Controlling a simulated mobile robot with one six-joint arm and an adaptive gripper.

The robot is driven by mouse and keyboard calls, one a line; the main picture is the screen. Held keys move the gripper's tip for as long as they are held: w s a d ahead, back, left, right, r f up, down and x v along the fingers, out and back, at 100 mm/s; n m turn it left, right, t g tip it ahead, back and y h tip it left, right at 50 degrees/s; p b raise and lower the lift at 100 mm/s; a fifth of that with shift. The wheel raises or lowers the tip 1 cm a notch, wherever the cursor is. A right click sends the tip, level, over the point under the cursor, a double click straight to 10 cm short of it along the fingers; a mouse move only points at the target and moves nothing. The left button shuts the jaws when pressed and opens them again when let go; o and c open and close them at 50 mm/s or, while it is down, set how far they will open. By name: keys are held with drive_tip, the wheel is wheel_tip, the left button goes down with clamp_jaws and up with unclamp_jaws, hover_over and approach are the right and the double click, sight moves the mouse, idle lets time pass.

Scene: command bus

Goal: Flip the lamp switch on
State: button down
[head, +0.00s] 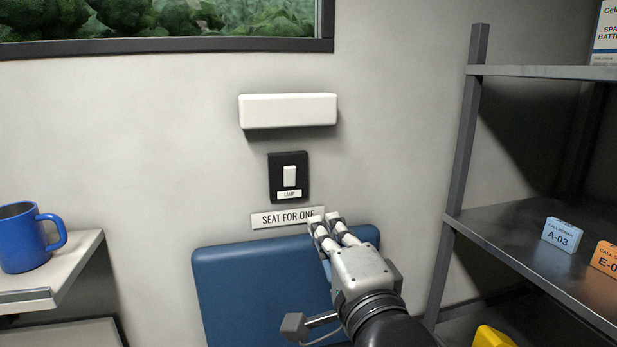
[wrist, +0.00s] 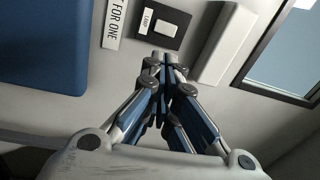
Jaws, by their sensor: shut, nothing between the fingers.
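The lamp switch (head: 289,176) is a white rocker on a black wall plate with a small "LAMP" label under it. My gripper (head: 325,219) is shut and empty. In the head view its fingertips are below and to the right of the switch, over the right end of the "SEAT FOR ONE" sign (head: 281,217). In the wrist view the fingertips (wrist: 162,56) point toward the plate. I see no contact with the switch.
A white lamp box (head: 288,111) is on the wall above the switch. A blue seat back (head: 250,290) is below. A metal shelf (head: 500,225) with small boxes stands right. A blue mug (head: 20,237) sits on a ledge (head: 60,275) at left.

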sight(289, 176)
drive_tip(key=shift+w+a+r+m+t+y, duration=0.15)
drive_tip(key=shift+r+m, duration=0.05)
drive_tip(key=shift+r, duration=0.15)
drive_tip(key=shift+w+a+r+m+t+y, duration=0.1)
drive_tip(key=shift+r+m+t+y, duration=0.1)
drive_tip(key=shift+r, duration=0.15)
drive_tip(key=b+x, duration=0.1)
drive_tip(key=x, duration=1.3)
drive_tip(key=shift+f, duration=0.15)
